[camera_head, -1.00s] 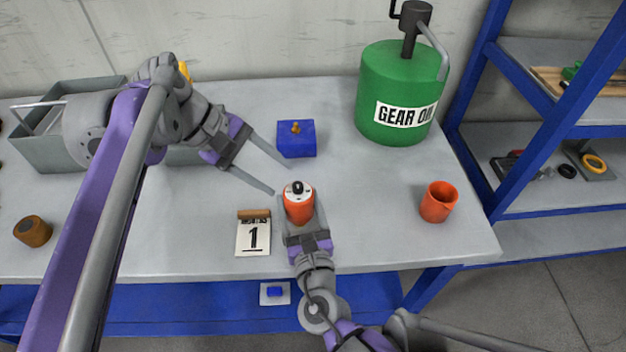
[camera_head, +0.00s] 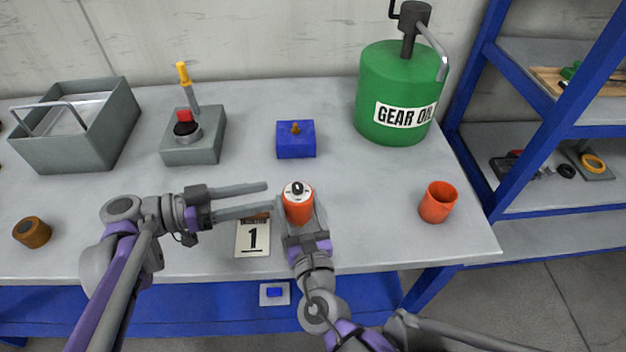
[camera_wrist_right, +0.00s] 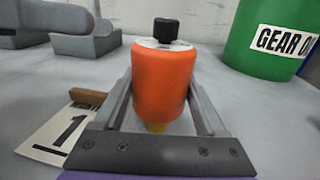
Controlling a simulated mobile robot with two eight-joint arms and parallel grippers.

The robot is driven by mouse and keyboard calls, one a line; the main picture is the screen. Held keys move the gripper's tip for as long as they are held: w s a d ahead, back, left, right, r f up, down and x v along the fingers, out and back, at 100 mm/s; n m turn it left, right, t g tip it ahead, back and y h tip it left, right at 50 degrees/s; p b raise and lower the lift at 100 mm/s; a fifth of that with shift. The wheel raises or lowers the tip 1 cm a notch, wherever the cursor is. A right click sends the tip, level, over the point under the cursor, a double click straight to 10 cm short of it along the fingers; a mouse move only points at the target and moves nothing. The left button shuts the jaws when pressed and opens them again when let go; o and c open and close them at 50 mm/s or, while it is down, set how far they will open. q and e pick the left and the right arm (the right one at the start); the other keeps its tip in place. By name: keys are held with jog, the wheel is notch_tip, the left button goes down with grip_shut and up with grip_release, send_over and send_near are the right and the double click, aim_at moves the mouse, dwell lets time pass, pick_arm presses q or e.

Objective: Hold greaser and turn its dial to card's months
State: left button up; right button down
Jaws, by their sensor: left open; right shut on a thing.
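The orange greaser (camera_head: 299,208) stands upright on the table, with a white top and a black dial (camera_head: 297,188). In the right wrist view the greaser (camera_wrist_right: 163,88) sits between the fingers of my right gripper (camera_head: 299,222), which is shut on it. The dial (camera_wrist_right: 166,30) is free on top; its markings are too small to read. My left gripper (camera_head: 268,197) is open and empty, its fingers pointing right, just left of the greaser. The card (camera_head: 253,238) shows a 1 and stands left of the greaser; the left fingers partly cover its brown holder.
A blue block with a brass fitting (camera_head: 296,140) stands behind the greaser. A green gear oil drum (camera_head: 388,120) and an orange cup (camera_head: 437,203) stand to the right. A grey box with a red part (camera_head: 194,150), a grey toolbox (camera_head: 75,150) and a brown cylinder (camera_head: 32,232) are left.

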aim_at(303, 185)
pick_arm(q)
jog(key=w+d, duration=0.1)
jog(key=d, duration=0.2)
jog(key=d+m, duration=0.1)
jog(key=d, duration=0.3)
jog(key=w+d+m+h, duration=0.1)
jog(key=d, duration=0.3)
jog(key=shift+w+r, duration=0.15)
jog(key=shift+w, duration=0.15)
grip_shut()
